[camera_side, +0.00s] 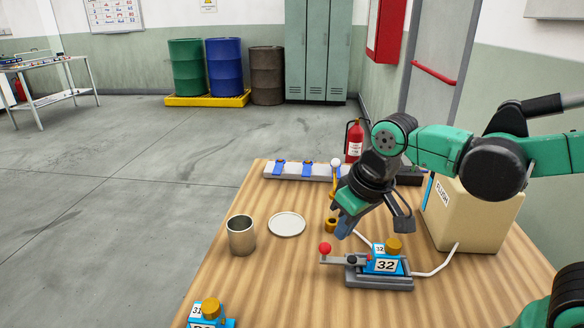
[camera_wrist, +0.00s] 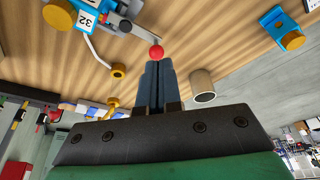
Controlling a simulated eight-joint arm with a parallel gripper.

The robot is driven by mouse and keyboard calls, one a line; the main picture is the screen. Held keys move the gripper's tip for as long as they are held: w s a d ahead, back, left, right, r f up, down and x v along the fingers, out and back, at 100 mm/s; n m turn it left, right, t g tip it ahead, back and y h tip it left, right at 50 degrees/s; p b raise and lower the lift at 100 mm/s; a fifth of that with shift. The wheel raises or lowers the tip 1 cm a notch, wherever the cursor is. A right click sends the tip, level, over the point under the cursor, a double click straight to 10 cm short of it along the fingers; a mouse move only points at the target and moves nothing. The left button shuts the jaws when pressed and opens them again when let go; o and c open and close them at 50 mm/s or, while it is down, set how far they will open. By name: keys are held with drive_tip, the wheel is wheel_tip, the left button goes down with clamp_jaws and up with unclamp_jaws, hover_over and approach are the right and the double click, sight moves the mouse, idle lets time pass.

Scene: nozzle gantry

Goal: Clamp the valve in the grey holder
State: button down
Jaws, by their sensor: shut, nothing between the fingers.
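The blue valve (camera_side: 384,267), labelled 32 with a gold cap, sits upright in the grey holder (camera_side: 400,284) on the table. It also shows at the top left of the wrist view (camera_wrist: 92,18). A grey lever (camera_side: 345,261) reaches left from the holder and carries a red knob (camera_side: 325,248) at its end. My gripper (camera_side: 342,232) is shut and empty, pointing down just above and behind the lever. In the wrist view my fingertips (camera_wrist: 157,66) are close to the red knob (camera_wrist: 156,52). I cannot tell whether they touch it.
Another blue valve (camera_side: 208,323), labelled 31, stands at the near left. A metal cup (camera_side: 241,236) and white dish (camera_side: 286,225) stand left of the holder. A beige box (camera_side: 468,218) with white hoses is at the right. A grey rail (camera_side: 320,173) lies at the back.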

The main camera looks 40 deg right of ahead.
drive_tip(key=shift+v, duration=1.8)
drive_tip(key=shift+d+f+t, duration=0.4)
drive_tip(key=shift+d+t, duration=0.3)
drive_tip(key=shift+t, duration=0.25)
drive_tip(key=shift+d+f+t, duration=0.35)
drive_tip(key=shift+d+t, duration=0.3)
drive_tip(key=shift+t, duration=0.3)
